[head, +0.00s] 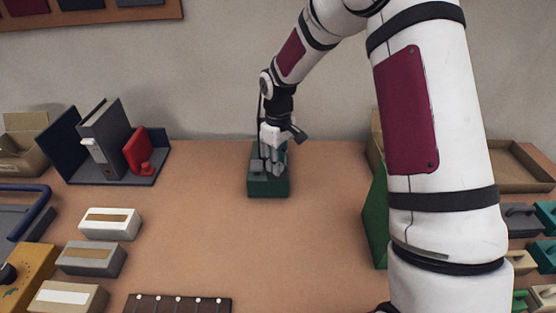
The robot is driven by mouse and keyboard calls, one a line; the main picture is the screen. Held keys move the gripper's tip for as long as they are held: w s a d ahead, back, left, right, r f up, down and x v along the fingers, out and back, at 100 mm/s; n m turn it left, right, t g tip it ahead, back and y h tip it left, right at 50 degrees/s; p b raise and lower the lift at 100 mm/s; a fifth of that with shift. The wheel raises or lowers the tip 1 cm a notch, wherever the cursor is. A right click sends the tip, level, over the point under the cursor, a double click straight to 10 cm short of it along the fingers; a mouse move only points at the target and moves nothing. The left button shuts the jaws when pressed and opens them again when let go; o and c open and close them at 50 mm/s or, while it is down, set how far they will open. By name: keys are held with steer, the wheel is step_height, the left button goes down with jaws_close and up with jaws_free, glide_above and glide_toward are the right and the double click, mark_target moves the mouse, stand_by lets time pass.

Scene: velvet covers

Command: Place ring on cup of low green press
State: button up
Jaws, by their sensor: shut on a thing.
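The low green press (268,187) stands on the table near the back wall, at the middle of the head view. My gripper (271,171) points down over its top, with the fingers close to or touching the press; I cannot tell which. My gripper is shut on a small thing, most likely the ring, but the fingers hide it. The cup of the press is also hidden behind the gripper.
A bookend with binders (103,135) and a red item (141,152) stand at the back left. Several boxes (110,223) line the left side. A dark strip with pegs (178,303) lies at the front. A tall green piece (375,217) stands beside my arm. The middle table is clear.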

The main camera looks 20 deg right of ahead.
steer(key=shift+f, duration=0.35)
steer(key=o, duration=0.6)
steer(key=shift+r, duration=0.1)
steer(key=s+r+m+t, duration=0.1)
steer(key=s+r, duration=0.2)
steer(key=r, duration=0.7)
steer(key=s+r, duration=0.3)
steer(key=r, duration=0.7)
steer(key=s+r+m+t, duration=0.1)
steer(key=s+r+m, duration=0.1)
steer(key=s, duration=1.1)
steer(key=s+r+m+t, duration=0.2)
steer(key=s+m, duration=0.1)
steer(key=s, duration=1)
steer(key=shift+d+m, duration=0.15)
steer(key=shift+m, duration=0.15)
